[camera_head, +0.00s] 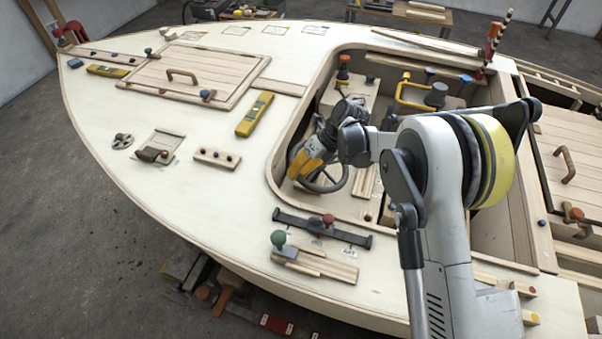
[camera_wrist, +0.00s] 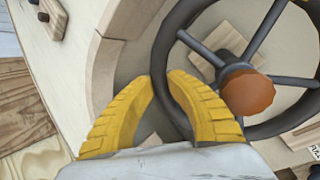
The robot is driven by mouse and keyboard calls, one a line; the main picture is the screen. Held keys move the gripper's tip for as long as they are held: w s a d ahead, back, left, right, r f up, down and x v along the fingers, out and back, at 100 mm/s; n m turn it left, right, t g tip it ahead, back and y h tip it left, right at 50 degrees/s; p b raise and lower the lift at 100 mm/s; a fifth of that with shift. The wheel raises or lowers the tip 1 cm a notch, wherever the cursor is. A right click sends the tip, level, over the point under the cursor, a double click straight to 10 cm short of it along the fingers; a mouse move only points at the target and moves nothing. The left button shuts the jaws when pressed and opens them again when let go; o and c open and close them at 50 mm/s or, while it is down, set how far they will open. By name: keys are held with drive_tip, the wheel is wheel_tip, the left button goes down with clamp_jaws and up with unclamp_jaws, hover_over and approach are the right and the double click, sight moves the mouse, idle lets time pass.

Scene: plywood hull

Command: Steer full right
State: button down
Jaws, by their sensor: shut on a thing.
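The dark grey steering wheel (camera_head: 343,181) stands in the cockpit, at the left end of the opening. In the wrist view the wheel (camera_wrist: 290,82) shows its thick rim and several spokes, with an orange-brown round cap (camera_wrist: 248,93) near its middle. Part of the wheel is hidden behind my arm and fingers in the head view.
The pale cockpit coaming (camera_wrist: 103,75) runs close beside my fingers. A yellow bent handle (camera_head: 412,92) and a red-topped lever (camera_head: 343,68) stand further back in the cockpit. A dark bar with a red knob (camera_head: 328,220) lies on the near deck.

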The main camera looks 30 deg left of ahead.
drive_tip(key=shift+w+a+r+m, duration=0.1)
drive_tip(key=shift+a+m, duration=0.3)
drive_tip(key=shift+m, duration=0.1)
drive_tip(key=c, duration=1.3)
unclamp_jaws()
drive_tip(key=shift+w, duration=0.1)
drive_tip(key=v, duration=1.2)
drive_tip(key=shift+d, duration=0.15)
